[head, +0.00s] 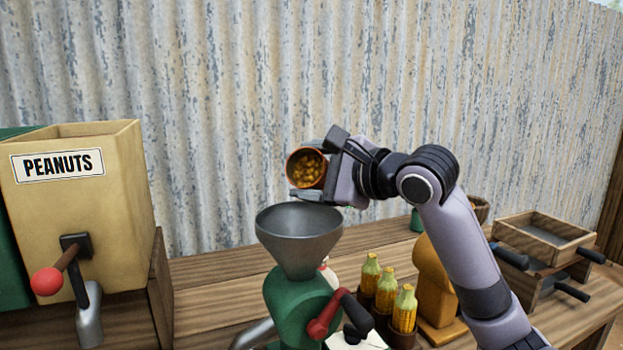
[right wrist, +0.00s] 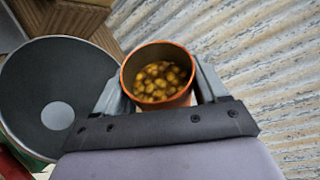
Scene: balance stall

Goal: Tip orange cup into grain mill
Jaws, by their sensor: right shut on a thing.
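The orange cup (head: 306,168) is held above the grain mill, tilted so its mouth faces my head camera. Yellow-brown pieces show inside it, and also in the right wrist view, where the cup (right wrist: 158,82) sits between the fingers. My right gripper (head: 318,168) is shut on the cup. The grain mill (head: 295,300) has a green body and a grey funnel hopper (head: 300,240) just below the cup. In the right wrist view the hopper (right wrist: 58,100) lies left of the cup, and its visible inside looks empty. My left gripper is not in view.
A peanut dispenser (head: 125,200) with a red-knobbed crank stands at the left. Several corn-like bottles (head: 386,290) and an orange-brown block (head: 434,280) stand right of the mill. Wooden trays (head: 540,240) lie at the far right. A corrugated wall (head: 230,90) closes the back.

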